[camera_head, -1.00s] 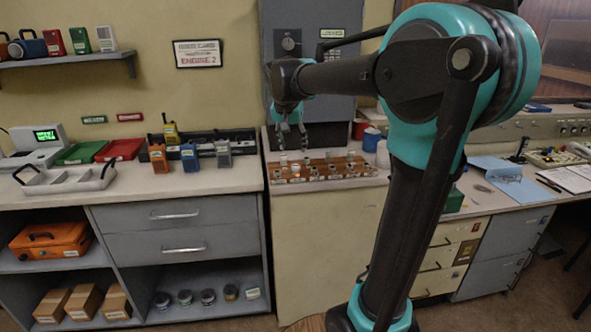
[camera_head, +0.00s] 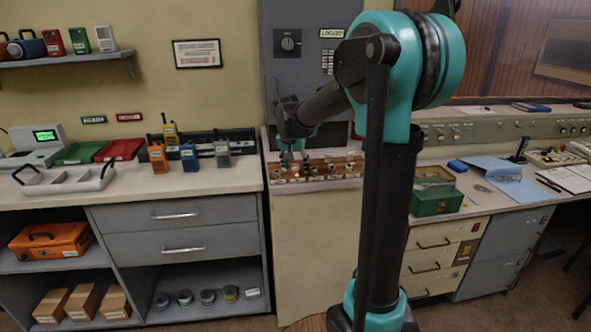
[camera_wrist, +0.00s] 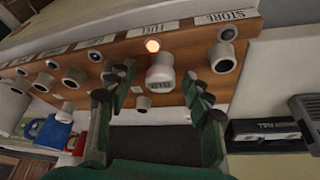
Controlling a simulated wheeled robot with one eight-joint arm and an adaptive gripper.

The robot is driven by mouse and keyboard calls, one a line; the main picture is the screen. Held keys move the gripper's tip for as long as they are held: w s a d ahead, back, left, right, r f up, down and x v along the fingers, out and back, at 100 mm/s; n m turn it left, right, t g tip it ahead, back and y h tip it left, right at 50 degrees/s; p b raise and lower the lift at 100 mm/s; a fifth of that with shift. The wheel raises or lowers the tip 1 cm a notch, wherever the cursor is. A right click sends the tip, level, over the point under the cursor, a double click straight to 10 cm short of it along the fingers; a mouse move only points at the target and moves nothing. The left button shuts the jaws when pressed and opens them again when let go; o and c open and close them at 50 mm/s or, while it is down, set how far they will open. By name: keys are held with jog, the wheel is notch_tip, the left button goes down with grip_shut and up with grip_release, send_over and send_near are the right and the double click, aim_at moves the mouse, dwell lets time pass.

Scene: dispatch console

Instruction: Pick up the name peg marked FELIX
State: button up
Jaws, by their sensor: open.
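The wooden peg board (camera_head: 335,177) stands on the counter below the grey cabinet. I cannot tell which peg is marked FELIX. My gripper (camera_wrist: 157,82) is open, one green finger on each side of this peg, with gaps to both. In the head view my gripper (camera_head: 292,160) is low at the board's left part.
Other pegs and holders sit along the board. Several handheld radios (camera_head: 189,157) stand left of it, and a green box (camera_head: 437,197) is on the desk at right.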

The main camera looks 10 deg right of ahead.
jog(key=c, duration=0.9)
